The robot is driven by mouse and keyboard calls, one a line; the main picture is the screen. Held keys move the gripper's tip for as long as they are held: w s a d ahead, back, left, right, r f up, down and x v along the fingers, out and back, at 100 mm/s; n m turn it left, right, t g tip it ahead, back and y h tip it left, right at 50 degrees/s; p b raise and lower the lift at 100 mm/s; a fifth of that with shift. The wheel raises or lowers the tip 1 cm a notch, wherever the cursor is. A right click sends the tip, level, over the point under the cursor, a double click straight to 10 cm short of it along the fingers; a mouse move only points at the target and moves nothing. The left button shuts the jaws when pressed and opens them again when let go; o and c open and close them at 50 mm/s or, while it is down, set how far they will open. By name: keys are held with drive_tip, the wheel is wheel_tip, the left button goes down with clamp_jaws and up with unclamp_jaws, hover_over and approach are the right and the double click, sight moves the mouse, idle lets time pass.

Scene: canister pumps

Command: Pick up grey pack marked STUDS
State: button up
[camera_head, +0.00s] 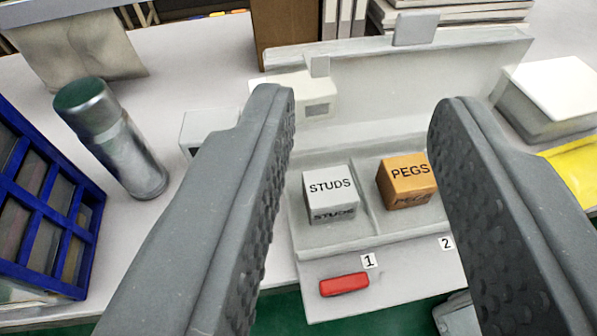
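The grey pack marked STUDS (330,192) sits in the left compartment of a light grey open case (372,235), above the label 1. An orange pack marked PEGS (404,181) sits in the right compartment, above the label 2, its right side partly hidden by my finger. My gripper (362,100) is open, with its two dark fingers wide apart on either side of the packs in the picture. Nothing is between the fingertips, and the STUDS pack shows apart from both fingers.
A blue crate (50,210) and a metal canister (110,140) stand at the left. A white box (556,88) and a yellow item (577,168) are at the right. The raised lid (440,75) stands behind the packs.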

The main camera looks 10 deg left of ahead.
drive_tip(key=shift+w+d, duration=0.1)
drive_tip(key=shift+d, duration=0.05)
drive_tip(key=o, duration=0.7)
drive_tip(key=shift+r, duration=0.1)
drive_tip(key=shift+o, duration=0.3)
drive_tip(key=shift+w+d+r+p, duration=0.1)
drive_tip(key=shift+w+p, duration=0.25)
drive_tip(key=shift+p, duration=0.05)
drive_tip(key=m+g+p, duration=1.5)
drive_tip(key=p, duration=0.5)
hover_over(330, 183)
wheel_tip(330, 183, down, 10)
wheel_tip(330, 183, down, 6)
drive_tip(key=b, duration=0.5)
drive_tip(key=shift+s+r+b, duration=0.1)
drive_tip(key=shift+s+b, duration=0.05)
drive_tip(key=shift+b, duration=0.15)
drive_tip(key=shift+f+p, duration=1.05)
drive_tip(key=shift+f, duration=2.65)
